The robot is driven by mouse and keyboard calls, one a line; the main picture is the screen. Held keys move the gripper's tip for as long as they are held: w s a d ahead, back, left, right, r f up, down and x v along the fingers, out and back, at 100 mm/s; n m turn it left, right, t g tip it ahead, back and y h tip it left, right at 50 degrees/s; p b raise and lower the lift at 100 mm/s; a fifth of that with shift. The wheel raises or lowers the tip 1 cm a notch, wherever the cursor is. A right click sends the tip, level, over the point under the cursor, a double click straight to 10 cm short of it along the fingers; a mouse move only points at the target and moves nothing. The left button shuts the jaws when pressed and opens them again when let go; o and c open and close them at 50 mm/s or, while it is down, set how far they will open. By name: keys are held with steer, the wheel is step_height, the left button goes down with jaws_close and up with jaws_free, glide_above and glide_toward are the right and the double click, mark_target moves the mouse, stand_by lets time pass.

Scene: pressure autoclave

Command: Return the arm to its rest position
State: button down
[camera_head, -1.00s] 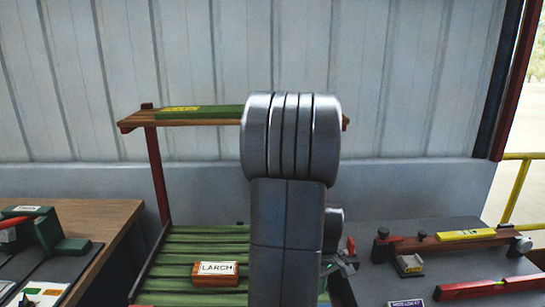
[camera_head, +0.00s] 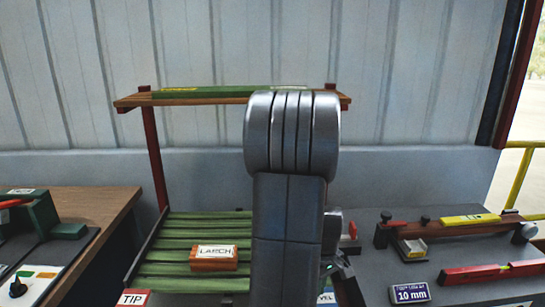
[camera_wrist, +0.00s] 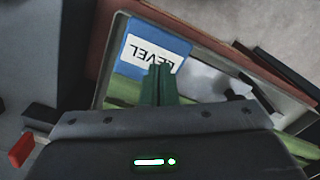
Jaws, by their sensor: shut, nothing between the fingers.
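My arm rises through the middle of the head view and hides part of the bench behind it. My gripper (camera_wrist: 160,85) shows in the wrist view as two green fingers pressed together, with nothing between them. The fingertips overlap the lower edge of a blue-and-white LEVEL label (camera_wrist: 154,42); whether they touch it I cannot tell. In the head view the gripper is mostly hidden behind my arm.
A slatted green rack (camera_head: 190,254) holds an orange LARCH block (camera_head: 214,258). A raised wooden beam (camera_head: 130,101) crosses behind my arm. At right are a wooden bar with a yellow level (camera_head: 470,220), a red level (camera_head: 475,273) and a 10 mm box (camera_head: 410,294).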

step_height(320, 180, up, 6)
steer(key=p, duration=0.3)
steer(key=shift+f, duration=0.2)
steer(key=shift+a+f, duration=0.1)
